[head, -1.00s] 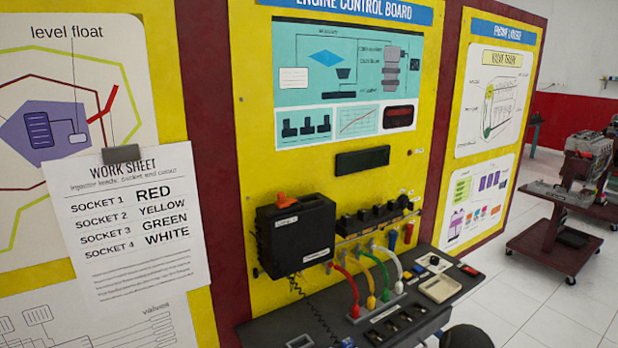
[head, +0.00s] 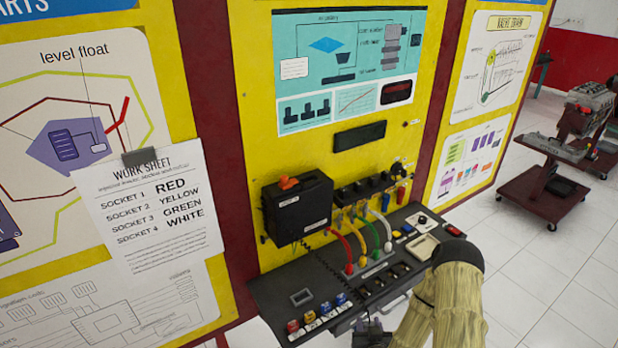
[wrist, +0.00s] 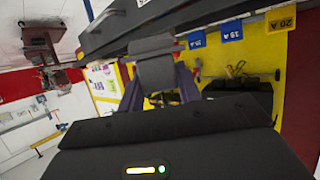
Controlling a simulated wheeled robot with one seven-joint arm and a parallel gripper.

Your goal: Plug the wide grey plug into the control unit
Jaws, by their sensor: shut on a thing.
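The control unit appears to be the black box (head: 297,208) on the yellow board, with an orange lever (head: 288,183) on top; its socket face cannot be made out. In the wrist view my gripper (wrist: 157,88) is shut on a dark grey block, apparently the wide grey plug (wrist: 154,68), gripped between both fingers. In the head view my gripper (head: 371,328) is low at the bottom edge, in front of the ledge and well below the box. The plug's details are hidden there. A dark coiled cord (head: 325,262) hangs from near the box across the ledge.
The dark ledge (head: 262,288) carries red, yellow, green and white leads (head: 362,240), an empty rectangular frame (head: 301,297) and coloured fuses (head: 325,308) along its front. A work sheet (head: 150,215) hangs at left. A trolley with an engine (head: 560,165) stands at right. Floor between is clear.

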